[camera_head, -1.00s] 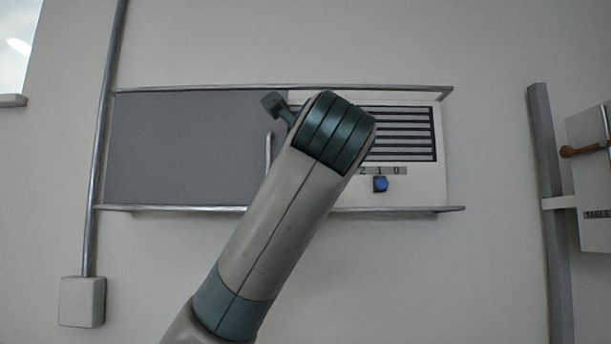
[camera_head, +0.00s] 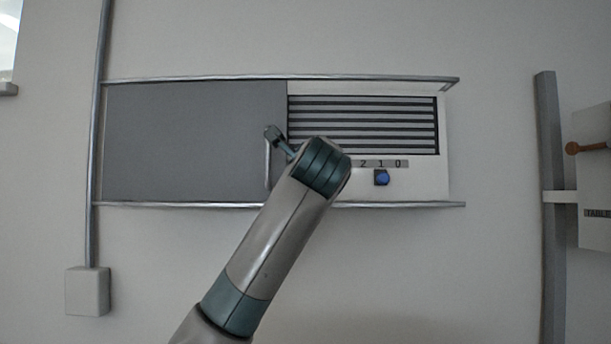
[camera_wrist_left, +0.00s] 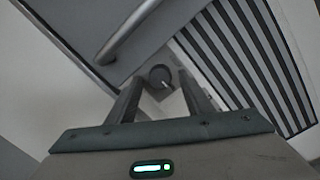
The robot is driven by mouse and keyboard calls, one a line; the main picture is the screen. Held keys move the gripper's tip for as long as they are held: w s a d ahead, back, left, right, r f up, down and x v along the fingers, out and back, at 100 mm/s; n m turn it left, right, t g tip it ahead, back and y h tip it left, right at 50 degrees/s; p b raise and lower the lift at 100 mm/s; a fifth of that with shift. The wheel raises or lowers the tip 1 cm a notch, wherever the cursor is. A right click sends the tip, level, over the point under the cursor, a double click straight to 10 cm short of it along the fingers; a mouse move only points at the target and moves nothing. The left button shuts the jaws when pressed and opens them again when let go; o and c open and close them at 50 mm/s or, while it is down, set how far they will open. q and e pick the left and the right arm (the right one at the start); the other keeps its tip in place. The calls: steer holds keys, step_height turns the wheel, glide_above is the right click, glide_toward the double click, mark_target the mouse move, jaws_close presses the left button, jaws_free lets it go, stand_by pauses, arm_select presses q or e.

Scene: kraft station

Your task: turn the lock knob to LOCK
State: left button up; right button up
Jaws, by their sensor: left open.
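The lock knob (camera_wrist_left: 160,75) is a dark round knob with a white pointer mark, in the left wrist view just beyond my left fingertips. The mark points down and slightly right in that view; no LOCK lettering is readable. My left gripper (camera_wrist_left: 161,84) is open, its two fingers apart on either side of the knob's line. I cannot tell whether they touch it. In the head view my left arm covers the lower middle of the wall unit, and the knob and fingers are hidden behind it. My right gripper is not in view.
A grey sliding panel (camera_head: 190,140) with a bar handle (camera_head: 267,165) sits left of a slatted vent (camera_head: 370,120). A blue knob (camera_head: 381,178) is under a 2 1 0 scale. Metal rails (camera_head: 160,205) edge the unit. A grey post (camera_head: 553,250) stands at right.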

arm_select(q)
steer(key=shift+c, duration=0.6)
steer(key=c, duration=0.9)
steer(key=shift+f+n+b, duration=0.1)
steer(key=shift+n+b, duration=0.2)
steer(key=shift+n, duration=0.1)
steer(key=shift+n+g+h+b, duration=0.35)
steer(key=shift+n+b, duration=1.25)
steer(key=shift+n, duration=2.45)
steer(key=shift+n+g+h+b, duration=0.15)
steer(key=shift+n+h+b, duration=0.3)
steer(key=shift+n+b, duration=2.4)
steer(key=n+p, duration=0.2)
steer(key=shift+n, duration=0.3)
